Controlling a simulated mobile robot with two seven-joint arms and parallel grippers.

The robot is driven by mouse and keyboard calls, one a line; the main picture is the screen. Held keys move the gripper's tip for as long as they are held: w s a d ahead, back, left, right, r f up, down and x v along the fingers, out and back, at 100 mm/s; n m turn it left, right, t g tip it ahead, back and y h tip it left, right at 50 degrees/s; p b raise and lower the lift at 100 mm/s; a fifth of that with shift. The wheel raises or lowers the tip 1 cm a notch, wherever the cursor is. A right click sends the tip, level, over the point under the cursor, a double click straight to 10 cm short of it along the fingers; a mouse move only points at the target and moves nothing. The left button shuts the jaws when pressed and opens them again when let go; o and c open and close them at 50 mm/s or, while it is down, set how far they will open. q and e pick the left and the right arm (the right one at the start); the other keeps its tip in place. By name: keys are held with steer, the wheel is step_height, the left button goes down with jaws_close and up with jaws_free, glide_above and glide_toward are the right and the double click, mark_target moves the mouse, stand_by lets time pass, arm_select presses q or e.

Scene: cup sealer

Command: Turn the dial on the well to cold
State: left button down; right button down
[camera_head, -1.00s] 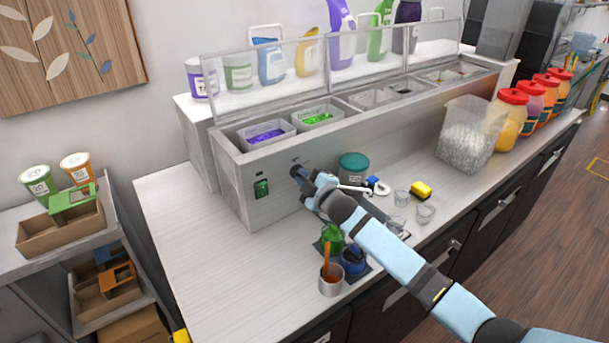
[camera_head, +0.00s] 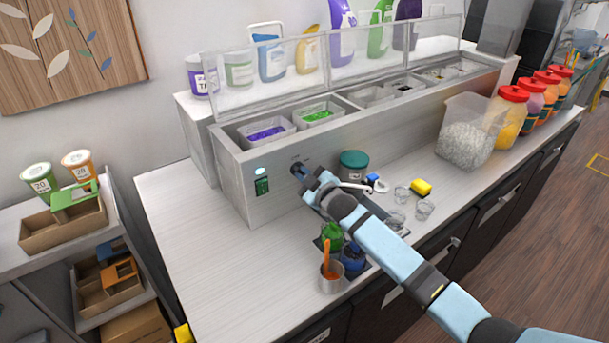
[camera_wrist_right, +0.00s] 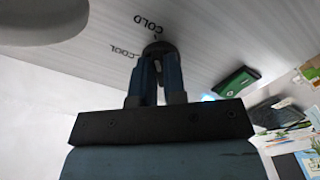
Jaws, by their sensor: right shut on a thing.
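The well (camera_head: 285,190) is a long steel unit on the counter with food pans in its top. Its dial (camera_wrist_right: 158,48) is a dark round knob on the front face. In the right wrist view the word COLD is printed close by the knob, with COOL to one side. My right gripper (camera_head: 303,177) is shut on the dial, its blue fingers on either side of it. The fingers hide much of the knob, so its exact pointing is hard to read. A green switch (camera_head: 262,187) sits left of the dial, with a bright light above it. My left gripper is not in view.
The counter's left part (camera_head: 200,235) is clear.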

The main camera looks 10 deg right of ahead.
steer(key=c, duration=1.2)
jaws_free()
steer(key=shift+s, duration=0.1)
steer(key=shift+s+d+f, duration=0.1)
steer(key=shift+s+d, duration=0.05)
steer(key=shift+s, duration=0.1)
steer(key=b+v, duration=0.2)
steer(key=v, duration=0.9)
steer(key=shift+s+d, duration=0.1)
steer(key=shift+s, duration=0.2)
steer(key=shift+s+d, duration=0.25)
steer(key=shift+s, duration=0.4)
